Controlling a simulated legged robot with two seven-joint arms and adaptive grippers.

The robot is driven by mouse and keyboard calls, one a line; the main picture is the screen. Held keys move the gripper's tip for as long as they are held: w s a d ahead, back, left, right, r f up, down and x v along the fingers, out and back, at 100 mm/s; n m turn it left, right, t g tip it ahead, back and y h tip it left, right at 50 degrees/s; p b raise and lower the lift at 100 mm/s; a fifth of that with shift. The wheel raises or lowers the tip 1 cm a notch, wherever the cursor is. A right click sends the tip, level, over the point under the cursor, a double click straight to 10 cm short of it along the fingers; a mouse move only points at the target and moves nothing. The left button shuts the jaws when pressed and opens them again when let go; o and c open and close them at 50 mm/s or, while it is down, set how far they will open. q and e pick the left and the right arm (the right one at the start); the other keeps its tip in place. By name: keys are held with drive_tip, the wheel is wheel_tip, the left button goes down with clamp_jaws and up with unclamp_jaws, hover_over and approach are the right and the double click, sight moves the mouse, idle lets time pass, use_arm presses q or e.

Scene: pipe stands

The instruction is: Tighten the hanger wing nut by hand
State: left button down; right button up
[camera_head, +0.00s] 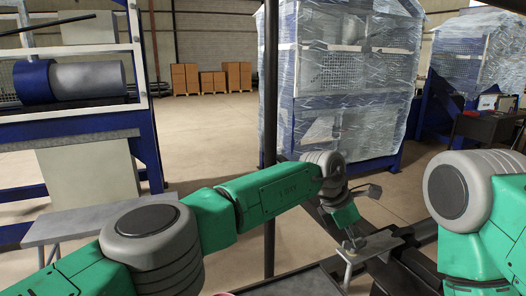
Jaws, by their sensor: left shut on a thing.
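My left gripper (354,243) points downward at the end of the green left arm, right of the picture's middle. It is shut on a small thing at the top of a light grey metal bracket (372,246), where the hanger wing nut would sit. The wing nut itself is too small and too covered by the fingers to make out. The bracket stands on dark metal rails low in the picture. My right arm enters at the right edge, and its gripper is out of the picture.
A dark upright post (270,120) stands left of the bracket, behind my left arm. A grey bench (85,222) is at the left, below a blue rack with a pipe (88,78). Wrapped machines (350,85) and cardboard boxes (212,82) stand farther back on open floor.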

use_arm(q)
drive_tip(key=c, duration=1.8)
unclamp_jaws()
drive_tip(key=shift+f, duration=0.1)
wheel_tip(320, 180, up, 6)
drive_tip(key=p, duration=0.4)
drive_tip(key=shift+p, duration=0.3)
